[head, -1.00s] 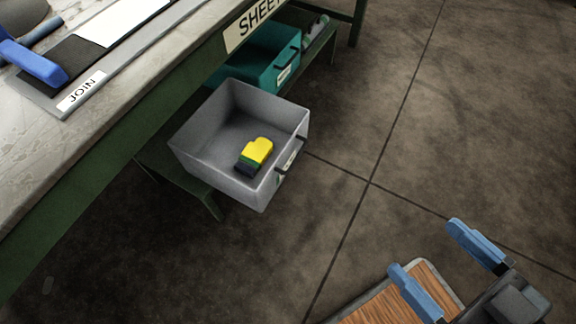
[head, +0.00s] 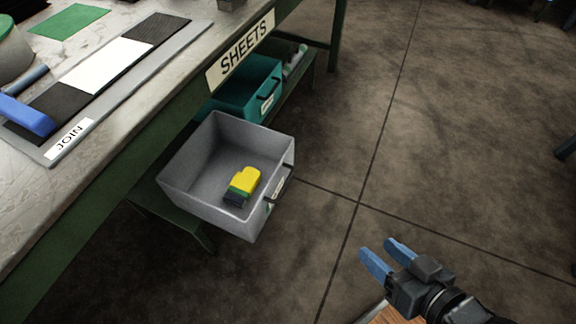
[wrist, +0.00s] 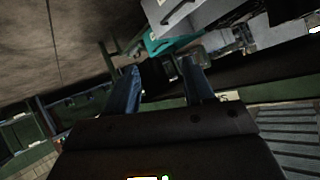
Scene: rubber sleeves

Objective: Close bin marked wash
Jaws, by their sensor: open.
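A grey open-topped bin (head: 190,197) is pulled well out from the shelf under the workbench. It has a black handle (head: 280,185) and a small label on its front, too small to read. A teal bin (head: 240,100) behind it also has a handle and an unreadable label, so I cannot tell which is marked wash. My gripper (head: 377,250) is open and empty, over the floor to the right of and apart from the grey bin. In the wrist view its blue fingers are apart, with part of the grey bin (wrist: 205,14) and the teal bin (wrist: 150,42) beyond.
A yellow, green and dark item (head: 244,183) lies in the grey bin. Bench legs stand nearby. The floor right of the bins is clear.

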